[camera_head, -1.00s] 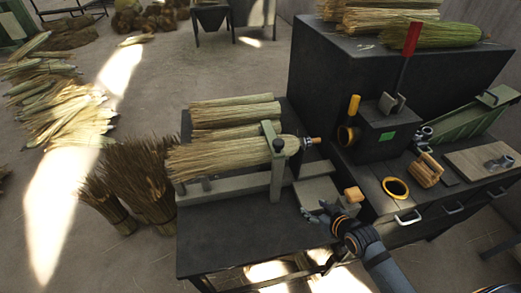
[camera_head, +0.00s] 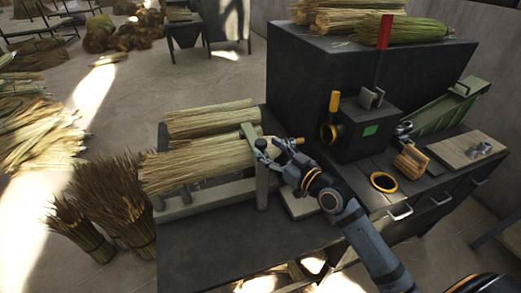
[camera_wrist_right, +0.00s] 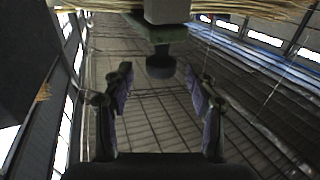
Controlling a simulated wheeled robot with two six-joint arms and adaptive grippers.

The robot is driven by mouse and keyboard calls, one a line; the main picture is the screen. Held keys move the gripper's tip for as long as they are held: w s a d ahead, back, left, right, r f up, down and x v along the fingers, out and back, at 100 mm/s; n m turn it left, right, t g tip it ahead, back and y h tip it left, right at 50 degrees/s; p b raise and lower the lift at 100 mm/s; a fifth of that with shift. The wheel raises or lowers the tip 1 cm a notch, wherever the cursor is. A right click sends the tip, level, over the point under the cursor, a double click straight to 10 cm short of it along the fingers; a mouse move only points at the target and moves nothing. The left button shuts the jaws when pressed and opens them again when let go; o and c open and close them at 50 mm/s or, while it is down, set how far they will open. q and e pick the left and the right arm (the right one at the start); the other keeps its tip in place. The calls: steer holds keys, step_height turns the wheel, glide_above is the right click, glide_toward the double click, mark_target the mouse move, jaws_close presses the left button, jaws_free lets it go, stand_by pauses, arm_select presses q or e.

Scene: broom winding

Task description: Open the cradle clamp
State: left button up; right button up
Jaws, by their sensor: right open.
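The cradle (camera_head: 222,192) is a grey-green trough on the dark bench and holds a bundle of straw (camera_head: 195,165). The clamp's upright post (camera_head: 262,187) and top bar (camera_head: 249,133) stand at the right end of the bundle. My right gripper (camera_head: 267,153) is at the clamp, coming from the right, and hides part of it. In the right wrist view the gripper (camera_wrist_right: 160,90) is open, with a dark round knob (camera_wrist_right: 160,67) under the clamp bar (camera_wrist_right: 155,29), just ahead of and between the fingertips. Contact cannot be told. My left gripper is not in view.
More straw bundles (camera_head: 212,119) lie behind the cradle. The bench front (camera_head: 240,232) is clear.

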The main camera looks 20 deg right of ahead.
mark_target(265, 146)
steer(key=shift+x, duration=1.9)
steer(key=shift+r, duration=0.1)
steer(key=shift+s, duration=0.1)
jaws_close()
